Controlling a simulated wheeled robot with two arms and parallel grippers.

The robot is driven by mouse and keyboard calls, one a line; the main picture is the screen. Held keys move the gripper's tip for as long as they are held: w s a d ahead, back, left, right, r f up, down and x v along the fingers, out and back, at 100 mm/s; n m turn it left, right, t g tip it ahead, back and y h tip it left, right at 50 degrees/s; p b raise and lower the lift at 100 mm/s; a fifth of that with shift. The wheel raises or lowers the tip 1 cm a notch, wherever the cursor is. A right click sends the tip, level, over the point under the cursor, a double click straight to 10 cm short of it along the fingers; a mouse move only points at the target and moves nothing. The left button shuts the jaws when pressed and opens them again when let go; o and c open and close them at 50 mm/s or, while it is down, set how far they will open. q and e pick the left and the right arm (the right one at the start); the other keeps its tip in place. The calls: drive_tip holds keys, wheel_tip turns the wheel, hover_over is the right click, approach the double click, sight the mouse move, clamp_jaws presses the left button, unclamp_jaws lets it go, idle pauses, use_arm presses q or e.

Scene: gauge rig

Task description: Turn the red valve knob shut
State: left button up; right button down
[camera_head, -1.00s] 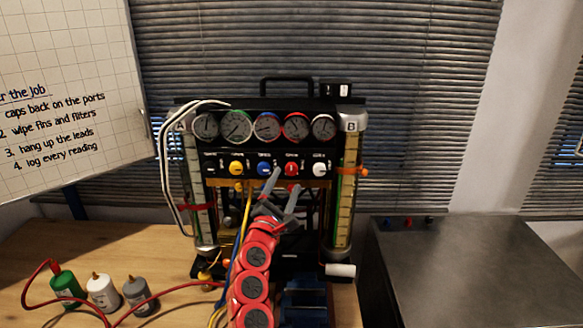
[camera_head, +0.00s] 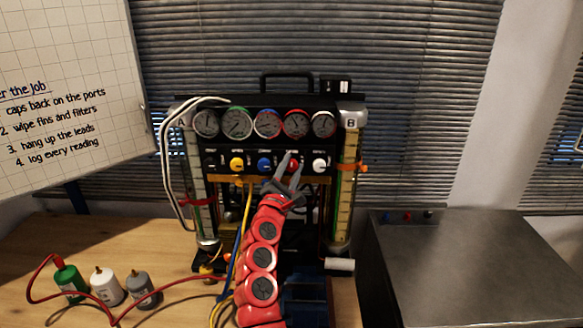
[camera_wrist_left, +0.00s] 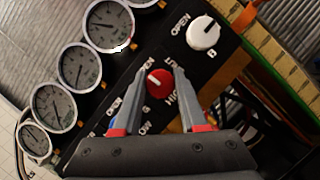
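The red valve knob (camera_wrist_left: 159,84) sits on the black manifold panel (camera_wrist_left: 222,68), with a white mark on its face. In the head view the knob (camera_head: 293,167) is partly hidden by my gripper. My left gripper (camera_wrist_left: 160,72) is open, with one fingertip on either side of the knob in the wrist view. Small gaps seem to show beside the knob; I cannot tell whether the fingertips reach its depth. In the head view my left gripper (camera_head: 290,160) is in front of the panel's knob row. My right gripper is not in view.
A white knob (camera_wrist_left: 203,33) is beside the red one; blue (camera_head: 264,165) and yellow (camera_head: 237,165) knobs are on its other side. Gauges (camera_head: 267,123) line the panel above. Green, white and grey bottles (camera_head: 107,286) and a red hose stand on the wooden table (camera_head: 130,240).

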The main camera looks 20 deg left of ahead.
use_arm(q)
clamp_jaws()
